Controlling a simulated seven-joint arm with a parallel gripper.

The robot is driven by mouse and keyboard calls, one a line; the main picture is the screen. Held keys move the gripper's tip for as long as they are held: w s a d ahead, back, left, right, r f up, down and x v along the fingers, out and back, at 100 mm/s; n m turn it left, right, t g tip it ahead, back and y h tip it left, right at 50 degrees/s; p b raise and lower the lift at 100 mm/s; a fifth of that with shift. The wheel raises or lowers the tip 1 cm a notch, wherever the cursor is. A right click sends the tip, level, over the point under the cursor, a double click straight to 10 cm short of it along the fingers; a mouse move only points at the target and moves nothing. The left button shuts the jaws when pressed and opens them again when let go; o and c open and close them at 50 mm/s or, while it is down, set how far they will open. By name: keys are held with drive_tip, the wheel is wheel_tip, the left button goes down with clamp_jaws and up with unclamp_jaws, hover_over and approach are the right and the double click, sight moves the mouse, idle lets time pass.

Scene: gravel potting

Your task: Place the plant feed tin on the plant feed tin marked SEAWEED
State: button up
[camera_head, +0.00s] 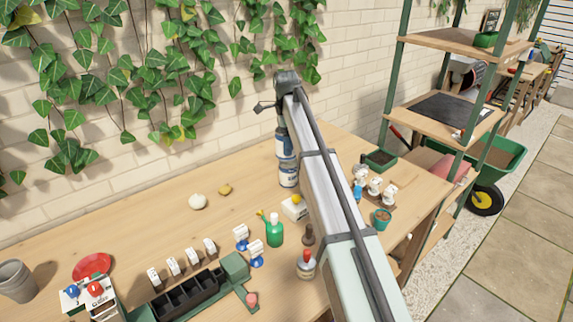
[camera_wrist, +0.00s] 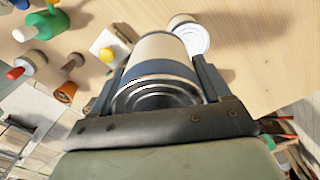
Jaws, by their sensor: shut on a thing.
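My gripper (camera_wrist: 158,78) is shut on a plant feed tin (camera_wrist: 165,62) with a cream and dark blue side and a bare metal end facing the wrist camera. In the head view this tin (camera_head: 283,144) is partly hidden by my arm. A second tin (camera_head: 288,177), white and blue, stands on the bench just below it. In the wrist view the second tin (camera_wrist: 190,36) shows beyond the held one, offset to the right and partly covered by it. Its lettering is too small to read. I cannot tell whether the two tins touch.
A white box with a yellow top (camera_head: 294,208), a green bottle (camera_head: 275,231) and a red-capped bottle (camera_head: 306,266) stand on the bench nearer the camera. The bench left of the tins is mostly clear.

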drive_tip(key=w+r, duration=0.4)
drive_tip(key=w, duration=0.2)
drive_tip(key=n, duration=0.1)
hover_over(288, 163)
drive_tip(key=shift+w+f, duration=0.2)
drive_tip(key=shift+f, duration=4.85)
drive_tip(key=shift+f, duration=0.1)
drive_tip(key=o, duration=1.3)
wheel_tip(288, 163, up, 12)
drive_tip(key=shift+r, duration=0.15)
